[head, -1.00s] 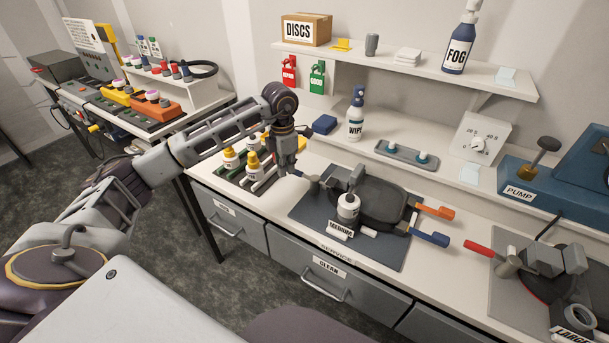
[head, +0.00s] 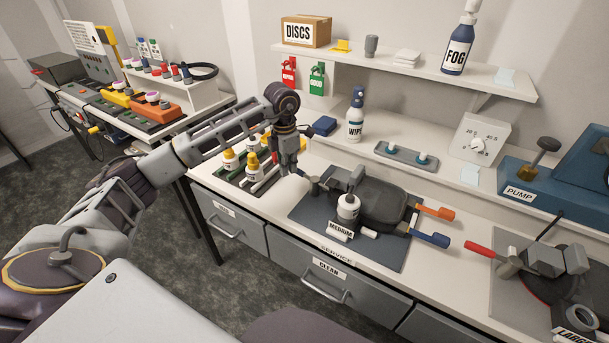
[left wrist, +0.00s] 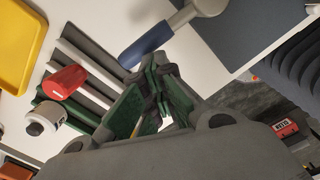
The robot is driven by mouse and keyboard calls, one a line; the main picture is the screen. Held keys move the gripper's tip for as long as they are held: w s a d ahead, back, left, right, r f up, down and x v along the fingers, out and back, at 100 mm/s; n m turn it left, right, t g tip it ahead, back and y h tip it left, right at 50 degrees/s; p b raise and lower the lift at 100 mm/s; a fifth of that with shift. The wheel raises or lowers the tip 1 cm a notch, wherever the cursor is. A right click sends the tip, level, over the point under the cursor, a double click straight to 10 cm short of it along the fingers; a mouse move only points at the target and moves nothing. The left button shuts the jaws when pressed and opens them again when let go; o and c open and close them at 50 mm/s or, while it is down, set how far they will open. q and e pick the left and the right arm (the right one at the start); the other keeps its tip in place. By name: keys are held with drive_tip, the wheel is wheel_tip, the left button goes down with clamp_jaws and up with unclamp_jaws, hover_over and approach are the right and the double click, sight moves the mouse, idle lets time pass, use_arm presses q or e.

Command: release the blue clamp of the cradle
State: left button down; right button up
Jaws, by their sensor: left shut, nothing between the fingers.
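The blue clamp shows in the left wrist view as a lever with a blue grip (left wrist: 146,45), a grey stem and a round grey end. In the head view its grey pivot (head: 314,186) stands at the left of the medium cradle (head: 380,199); its grip is largely hidden by my left gripper (head: 292,170). My left gripper is shut and empty, with green-lined fingers (left wrist: 160,78) close together just below the blue grip in the wrist view. I cannot tell whether they touch it. My right gripper is not in view.
Yellow-capped bottles (head: 253,162) stand in a rack left of the cradle, close to my left gripper. An orange lever (head: 435,212) and another blue lever (head: 428,239) stick out at the cradle's right. A WIPE bottle (head: 356,118) stands behind.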

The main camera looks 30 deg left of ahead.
use_arm(q)
drive_tip(key=f, duration=0.1)
drive_tip(key=w+f, duration=0.1)
drive_tip(key=f, duration=0.1)
drive_tip(key=shift+a+f+g, duration=0.1)
drive_tip(key=shift+f+g, duration=0.15)
drive_tip(key=shift+g, duration=0.15)
drive_tip(key=shift+w+a, duration=0.1)
drive_tip(key=shift+w, duration=0.1)
drive_tip(key=shift+s+r, duration=0.35)
drive_tip(key=shift+r, duration=0.05)
drive_tip(key=shift+s+r, duration=0.1)
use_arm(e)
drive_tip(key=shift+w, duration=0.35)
use_arm(q)
drive_tip(key=shift+w, duration=1.1)
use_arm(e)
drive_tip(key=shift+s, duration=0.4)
use_arm(q)
drive_tip(key=shift+w, duration=0.1)
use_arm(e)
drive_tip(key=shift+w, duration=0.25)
